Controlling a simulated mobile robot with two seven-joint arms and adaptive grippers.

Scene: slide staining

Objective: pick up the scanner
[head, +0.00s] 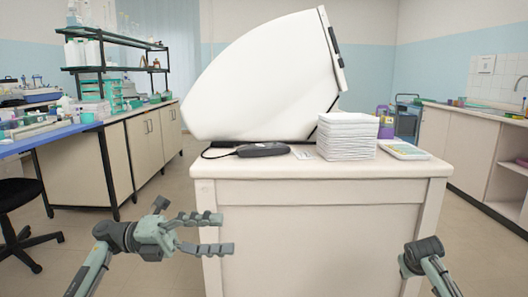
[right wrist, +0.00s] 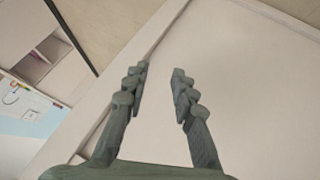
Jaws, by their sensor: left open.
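The scanner (head: 262,150) appears to be a dark, elongated device with a thin cable, lying near the front edge of the white cabinet top. My left gripper (head: 226,234) is open and empty, in front of the cabinet, below and a little left of the scanner, with its fingers pointing right. My right gripper (right wrist: 159,71) is open in the right wrist view, with nothing between its fingers and a pale cabinet surface behind them. In the head view only part of my right arm shows at the lower right.
A large white machine (head: 265,80) stands behind the scanner on the cabinet (head: 320,169). A stack of white sheets (head: 346,137) is to its right, then a light flat device (head: 405,151) and a purple container (head: 386,122). Side benches and a dark chair (head: 22,195) stand farther away.

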